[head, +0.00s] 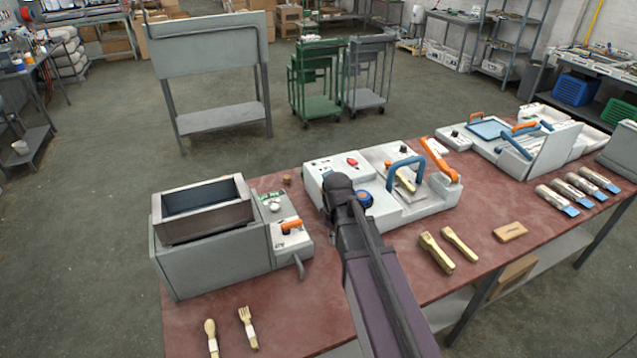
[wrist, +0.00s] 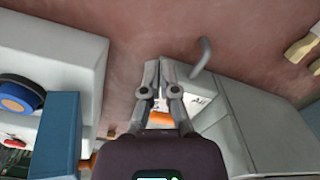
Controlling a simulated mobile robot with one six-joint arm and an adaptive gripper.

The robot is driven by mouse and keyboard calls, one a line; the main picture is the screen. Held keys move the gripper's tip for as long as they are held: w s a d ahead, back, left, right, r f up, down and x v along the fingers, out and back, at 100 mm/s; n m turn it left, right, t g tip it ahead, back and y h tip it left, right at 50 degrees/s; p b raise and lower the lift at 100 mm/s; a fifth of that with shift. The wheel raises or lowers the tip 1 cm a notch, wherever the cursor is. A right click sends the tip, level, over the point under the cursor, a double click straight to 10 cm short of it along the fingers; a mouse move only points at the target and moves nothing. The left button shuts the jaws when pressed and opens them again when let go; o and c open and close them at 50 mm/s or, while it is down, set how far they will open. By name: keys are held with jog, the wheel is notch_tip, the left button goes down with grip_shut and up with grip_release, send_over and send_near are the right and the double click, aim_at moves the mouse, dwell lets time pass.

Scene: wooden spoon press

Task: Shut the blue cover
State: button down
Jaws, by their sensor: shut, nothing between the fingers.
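A blue-framed flat panel (head: 490,129) lies on top of the white machine (head: 455,137) at the back right. I cannot tell which blue part is the cover. The middle white press (head: 318,178) has a blue arched handle (head: 406,162). My gripper (wrist: 159,70) is shut and empty, pointing down between the middle press and the grey machine (wrist: 235,115). In the head view my arm hides its fingertips. A blue block (wrist: 57,135) shows close at lower left in the wrist view, partly cut off.
The grey machine (head: 215,262) with an open bin on top stands left of my arm. Wooden spoons and forks (head: 437,252) lie near the front edge. Several wrapped bundles (head: 557,200) lie at right.

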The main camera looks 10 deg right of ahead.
jog(key=w+a+r+n+p, duration=0.2)
jog(key=w+r+n+p, duration=0.3)
jog(key=w+r+n, duration=0.1)
jog(key=w+a+r+n+p, duration=0.3)
jog(key=w+r+n+p, duration=0.3)
jog(key=w, duration=0.3)
jog(key=shift+a+r+n, duration=0.3)
jog(key=shift+n, duration=0.4)
jog(key=shift+f, duration=0.15)
notch_tip(320, 180, down, 10)
jog(key=b, duration=1)
jog(key=shift+w+d+r+p, duration=0.15)
jog(key=shift+d+r+p, duration=0.1)
jog(key=shift+d, duration=0.35)
jog(key=shift+w+d+r+p, duration=0.15)
jog(key=shift+d+r+p, duration=0.15)
jog(key=shift+d, duration=0.25)
jog(key=shift+w+d+r+p, duration=0.15)
jog(key=shift+d+r+p, duration=0.1)
jog(key=shift+d, duration=0.35)
jog(key=shift+a, duration=0.2)
